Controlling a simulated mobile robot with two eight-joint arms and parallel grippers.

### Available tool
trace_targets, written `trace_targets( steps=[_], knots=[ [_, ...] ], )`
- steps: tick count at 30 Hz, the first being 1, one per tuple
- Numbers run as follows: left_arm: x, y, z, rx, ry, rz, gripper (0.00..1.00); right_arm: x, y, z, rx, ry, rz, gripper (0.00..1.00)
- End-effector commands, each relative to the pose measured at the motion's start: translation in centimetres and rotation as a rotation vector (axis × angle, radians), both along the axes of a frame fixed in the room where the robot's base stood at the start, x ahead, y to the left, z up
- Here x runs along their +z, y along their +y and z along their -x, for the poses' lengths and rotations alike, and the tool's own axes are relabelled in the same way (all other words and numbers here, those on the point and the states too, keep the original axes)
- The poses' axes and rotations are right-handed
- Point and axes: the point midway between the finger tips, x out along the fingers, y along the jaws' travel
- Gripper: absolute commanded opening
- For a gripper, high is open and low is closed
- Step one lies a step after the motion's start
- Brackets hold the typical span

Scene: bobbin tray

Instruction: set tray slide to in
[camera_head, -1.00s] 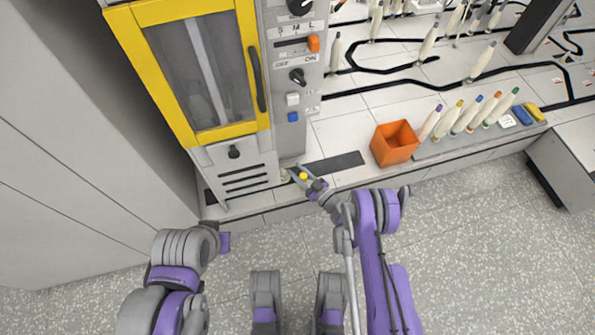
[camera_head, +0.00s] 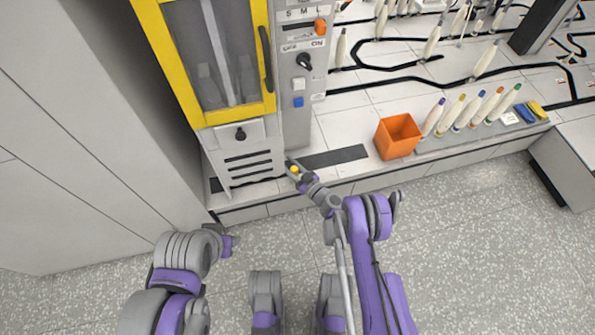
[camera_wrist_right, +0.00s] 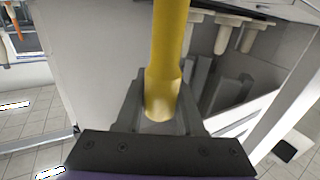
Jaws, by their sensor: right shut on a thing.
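A yellow round handle (camera_wrist_right: 168,60) runs down between the fingers of my right gripper (camera_wrist_right: 158,110) in the right wrist view. In the head view its yellow top (camera_head: 294,169) shows at the right gripper (camera_head: 291,167), low beside the right side of the cabinet's vented lower panel (camera_head: 250,168). The right gripper is shut on this handle. The tray slide itself cannot be made out in the head view; the cabinet and my gripper cover that spot. My left arm is at the lower left, and no left fingers show.
The yellow-framed cabinet door (camera_head: 202,118) is above the panel, beside a grey control column (camera_head: 296,130). An orange bin (camera_head: 397,137) and several colour-tipped bobbins stand to the right. Pale bobbins (camera_wrist_right: 228,35) show behind the handle. The floor in front is clear.

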Motion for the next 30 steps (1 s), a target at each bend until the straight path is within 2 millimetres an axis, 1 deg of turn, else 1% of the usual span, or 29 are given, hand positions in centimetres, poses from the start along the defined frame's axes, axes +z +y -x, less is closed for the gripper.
trace_targets(
  steps=[1,3,6,9,17,18,20,21,22,30],
  knots=[
    [-0.2,0.0,0.0,0.000,0.000,0.000,0.46,0.0,1.6,0.1,0.006,0.001,-0.001,0.00],
    [-0.2,0.0,0.0,0.000,0.000,0.000,0.46,0.1,2.9,0.5,0.006,-0.001,-0.001,0.00],
    [-0.1,0.0,-0.1,0.000,0.000,0.000,0.46,0.1,3.9,1.0,0.006,-0.001,-0.001,0.00],
    [-0.1,0.0,-0.1,0.000,0.000,0.000,0.46,0.1,4.2,1.1,0.004,-0.001,-0.001,0.00],
    [-0.1,0.0,0.0,0.000,0.000,0.000,0.46,0.1,4.1,1.0,0.003,0.000,0.000,0.00],
    [-0.1,0.0,0.0,0.000,0.000,0.000,0.46,0.1,4.1,1.0,0.002,0.000,0.000,0.44],
    [-0.1,0.0,0.0,0.000,0.000,0.000,0.46,0.1,4.1,1.0,0.002,0.000,0.000,0.55],
    [-0.1,0.0,0.0,0.000,0.000,0.000,0.46,0.1,4.1,1.0,0.002,0.000,0.000,0.62],
    [-0.1,0.0,0.0,0.000,0.000,0.000,0.46,0.1,4.1,1.0,0.002,0.000,0.000,0.67],
    [-0.1,0.0,0.0,0.000,0.000,0.000,0.46,0.1,4.1,1.1,0.003,0.000,0.000,0.67]
  ],
)
